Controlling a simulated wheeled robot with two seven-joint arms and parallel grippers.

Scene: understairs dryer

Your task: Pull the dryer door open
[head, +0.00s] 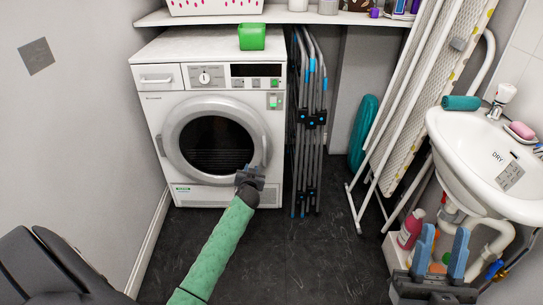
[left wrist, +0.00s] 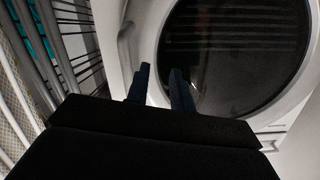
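The white dryer (head: 165,112) stands against the back wall, and its round door (head: 180,165) with dark glass is shut. A handle strip (head: 265,150) shows at the right edge of the door ring. My left gripper (head: 250,172) is in front of the lower right of the door, just below that strip. In the left wrist view its two fingers (left wrist: 162,88) are apart with nothing seen between them, and the door glass (left wrist: 235,50) is beyond. Whether a finger touches the door I cannot tell. My right gripper (head: 442,250) is open and empty at the lower right.
Folded racks (head: 308,120) stand close on the dryer's right. An ironing board (head: 405,130) leans beside the sink (head: 475,155). A pink bottle (head: 411,228) is below the sink, near my right gripper. A green box (head: 252,37) sits on the dryer. The dark floor (head: 300,255) in front is clear.

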